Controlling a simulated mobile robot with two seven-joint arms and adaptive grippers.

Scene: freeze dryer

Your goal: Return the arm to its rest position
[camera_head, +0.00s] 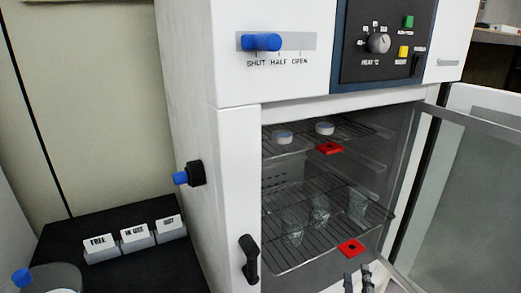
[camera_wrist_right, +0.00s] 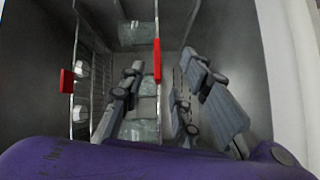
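My right gripper (camera_head: 357,279) shows at the bottom edge of the head view, in front of the open freeze dryer (camera_head: 238,180) and below its lower wire shelf (camera_head: 318,238). In the right wrist view its two grey fingers (camera_wrist_right: 164,62) are spread apart with nothing held between them. They point toward the dryer's inside. Most of the right arm is outside the head view. My left gripper and arm are not in view.
The dryer door (camera_head: 450,190) stands open at right. Several clear glass vessels (camera_head: 320,208) stand on the lower shelf, which has a red tag (camera_head: 351,248). White-capped items (camera_head: 325,128) sit on the upper shelf. Label blocks (camera_head: 137,237) stand on the black surface at left.

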